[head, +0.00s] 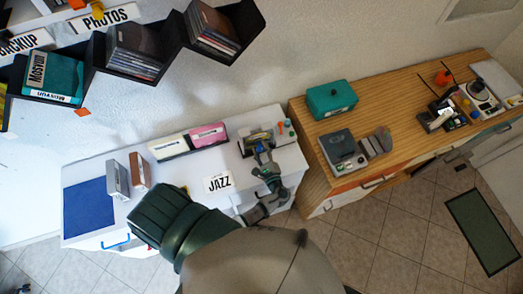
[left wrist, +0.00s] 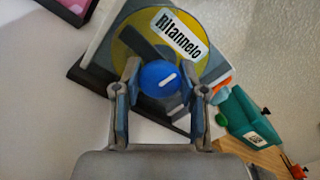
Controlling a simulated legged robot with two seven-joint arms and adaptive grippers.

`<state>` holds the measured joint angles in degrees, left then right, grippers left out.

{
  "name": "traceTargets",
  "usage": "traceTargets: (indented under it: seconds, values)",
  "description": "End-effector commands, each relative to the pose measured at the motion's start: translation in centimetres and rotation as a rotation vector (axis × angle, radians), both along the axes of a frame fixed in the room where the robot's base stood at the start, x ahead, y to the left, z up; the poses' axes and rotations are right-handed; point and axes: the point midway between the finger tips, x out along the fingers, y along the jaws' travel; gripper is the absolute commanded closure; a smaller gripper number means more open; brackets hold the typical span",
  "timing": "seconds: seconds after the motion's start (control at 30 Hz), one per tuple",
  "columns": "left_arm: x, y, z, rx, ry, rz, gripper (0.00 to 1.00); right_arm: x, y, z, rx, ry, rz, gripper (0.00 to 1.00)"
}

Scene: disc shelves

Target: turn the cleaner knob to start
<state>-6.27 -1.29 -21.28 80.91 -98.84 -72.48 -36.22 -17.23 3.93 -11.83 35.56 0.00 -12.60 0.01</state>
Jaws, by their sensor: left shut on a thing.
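The cleaner (head: 256,136) stands at the right end of the white counter. In the left wrist view it holds a yellow disc (left wrist: 131,38) with a white label reading "Ritannelo", and a dark bar crosses the disc. The round blue knob (left wrist: 160,80) has a short white mark, slanting slightly up to the right. My left gripper (left wrist: 160,68) is shut on the knob, one finger on each side. In the head view this gripper (head: 263,156) is at the cleaner's front and hides the knob. My right gripper is in neither view.
A JAZZ sign (head: 218,183), pink case (head: 208,135) and blue mat (head: 89,207) are on the counter. The wooden desk (head: 338,115) to the right carries a teal box (head: 331,99) and other devices. Black disc shelves (head: 97,58) hang above.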

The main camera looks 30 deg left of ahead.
Motion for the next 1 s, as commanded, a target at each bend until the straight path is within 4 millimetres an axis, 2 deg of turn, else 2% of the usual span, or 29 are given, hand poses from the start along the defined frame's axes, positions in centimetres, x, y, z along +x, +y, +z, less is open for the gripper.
traceTargets:
  seconds: [0.23, 0.5, 0.53, 0.6, 0.63, 0.83, 1.0]
  values:
    - [-0.2, -0.5, -0.9, -0.072, -0.065, -0.007, 0.93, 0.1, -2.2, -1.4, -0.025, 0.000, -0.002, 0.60]
    - [-0.4, -0.7, -0.7, -0.097, -0.086, -0.008, 0.93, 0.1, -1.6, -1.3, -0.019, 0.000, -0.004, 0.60]
    - [-0.4, -0.7, -0.7, -0.097, -0.085, -0.009, 0.56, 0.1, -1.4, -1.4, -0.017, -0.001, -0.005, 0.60]
    - [-0.4, -0.7, -0.7, -0.095, -0.085, -0.009, 0.38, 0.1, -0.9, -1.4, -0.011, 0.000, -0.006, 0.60]
    - [-0.4, -0.7, -0.7, -0.094, -0.085, -0.008, 0.33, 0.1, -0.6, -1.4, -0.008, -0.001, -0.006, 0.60]
    - [-0.3, -0.4, -0.5, -0.094, -0.090, -0.007, 0.33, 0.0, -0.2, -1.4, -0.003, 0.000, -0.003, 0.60]
    - [-0.6, -0.8, -0.5, -0.094, -0.091, -0.007, 0.33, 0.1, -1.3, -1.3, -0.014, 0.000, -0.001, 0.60]
